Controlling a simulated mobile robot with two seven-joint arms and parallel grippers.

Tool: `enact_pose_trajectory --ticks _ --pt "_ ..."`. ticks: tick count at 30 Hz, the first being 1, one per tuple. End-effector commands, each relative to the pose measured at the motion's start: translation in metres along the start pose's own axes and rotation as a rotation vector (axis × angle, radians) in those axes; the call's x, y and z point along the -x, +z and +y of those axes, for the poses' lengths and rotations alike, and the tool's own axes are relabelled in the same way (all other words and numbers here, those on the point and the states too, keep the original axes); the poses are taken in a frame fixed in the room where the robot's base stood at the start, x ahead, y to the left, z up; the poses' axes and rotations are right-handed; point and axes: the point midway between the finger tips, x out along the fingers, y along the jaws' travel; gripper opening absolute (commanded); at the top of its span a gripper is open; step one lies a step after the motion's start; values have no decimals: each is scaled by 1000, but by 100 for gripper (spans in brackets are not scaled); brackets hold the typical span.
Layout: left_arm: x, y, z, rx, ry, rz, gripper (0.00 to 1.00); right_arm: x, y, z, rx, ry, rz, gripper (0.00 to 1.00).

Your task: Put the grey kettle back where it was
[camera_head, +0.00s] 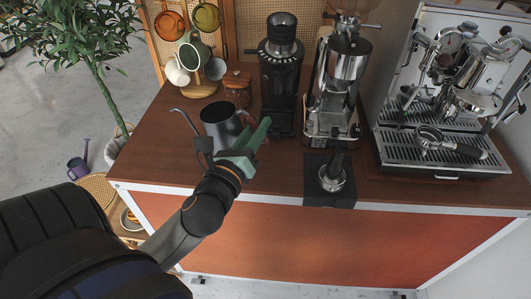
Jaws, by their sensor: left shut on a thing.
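The grey kettle (219,124) is at the left part of the wooden cart top, with its thin curved spout pointing left. My left gripper (240,143) reaches in from the lower left and is shut on the kettle at its near right side. The gripper covers the kettle's handle and part of its lower body. I cannot tell whether the kettle's base touches the cart top. My right gripper is not in view.
A black grinder (281,75) stands right behind the kettle, with a silver grinder (337,85) beside it. A jar (237,90) and a mug tree (196,82) stand behind. A tamper (332,178) and espresso machine (440,150) are to the right. The cart top's left front is bare.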

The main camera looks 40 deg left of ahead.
Motion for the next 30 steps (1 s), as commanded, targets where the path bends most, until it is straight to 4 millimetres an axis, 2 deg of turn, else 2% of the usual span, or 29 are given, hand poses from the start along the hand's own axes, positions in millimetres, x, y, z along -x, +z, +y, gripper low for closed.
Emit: enact_pose_trajectory --ticks 3,6,20,25,30 --pt "-1 17 17 -86 52 -14 0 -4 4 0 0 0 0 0" --pt "-4 20 24 -118 74 -15 0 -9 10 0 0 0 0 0" --pt "-40 -13 12 -124 76 -16 0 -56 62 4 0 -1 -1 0" --pt "-74 -37 -4 -123 79 -10 0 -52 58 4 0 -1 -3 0" --pt "-95 -75 -1 -125 81 -9 0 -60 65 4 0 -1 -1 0"
